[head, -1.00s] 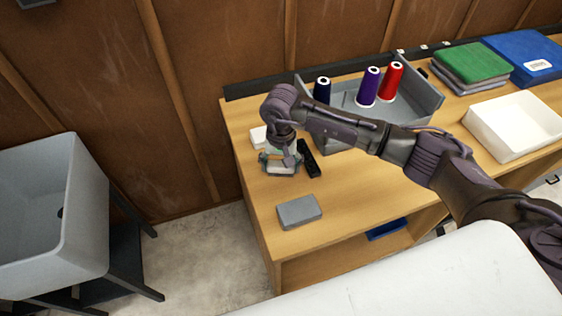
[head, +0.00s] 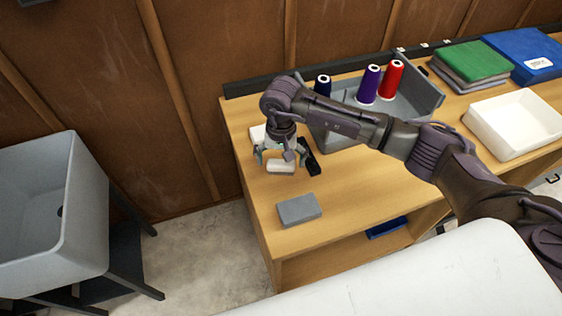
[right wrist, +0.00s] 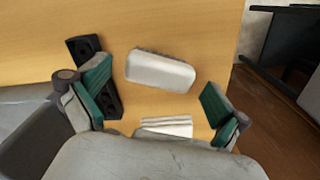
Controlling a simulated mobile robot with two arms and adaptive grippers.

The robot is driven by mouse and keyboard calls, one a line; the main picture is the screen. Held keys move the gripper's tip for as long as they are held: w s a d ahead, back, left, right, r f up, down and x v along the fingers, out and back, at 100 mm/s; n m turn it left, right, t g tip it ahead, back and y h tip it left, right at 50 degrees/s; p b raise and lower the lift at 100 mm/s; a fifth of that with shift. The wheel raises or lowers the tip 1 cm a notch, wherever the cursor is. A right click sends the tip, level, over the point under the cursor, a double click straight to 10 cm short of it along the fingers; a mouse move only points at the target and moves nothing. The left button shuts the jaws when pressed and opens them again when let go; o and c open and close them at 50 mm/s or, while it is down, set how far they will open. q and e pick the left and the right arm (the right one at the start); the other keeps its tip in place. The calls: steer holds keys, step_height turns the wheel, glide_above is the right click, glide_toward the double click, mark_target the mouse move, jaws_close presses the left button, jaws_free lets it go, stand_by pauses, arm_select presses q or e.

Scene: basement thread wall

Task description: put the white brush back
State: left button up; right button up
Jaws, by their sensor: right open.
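The white brush (head: 281,167) lies on the wooden table near its left end. In the right wrist view the brush (right wrist: 160,72) is a rounded white block with a dark bristly edge. My right gripper (head: 279,156) is open and empty just above and behind the brush. In the right wrist view its green-padded fingers (right wrist: 157,92) stand wide apart, with the brush ahead of them and not gripped. A second white, ridged item (right wrist: 168,126) lies behind the brush, partly hidden by the gripper. My left gripper is out of view.
A black holder (head: 310,158) lies close to the right of the brush. A grey block (head: 299,209) lies in front. A grey tray (head: 425,98) with several thread spools stands behind my arm. A white bin (head: 513,128) is at right. The table's left edge is near.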

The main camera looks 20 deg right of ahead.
mark_target(281, 163)
step_height(281, 163, up, 11)
steer(key=b, duration=0.2)
steer(key=shift+s+f, duration=0.1)
steer(key=shift+f, duration=0.05)
stand_by(0.4)
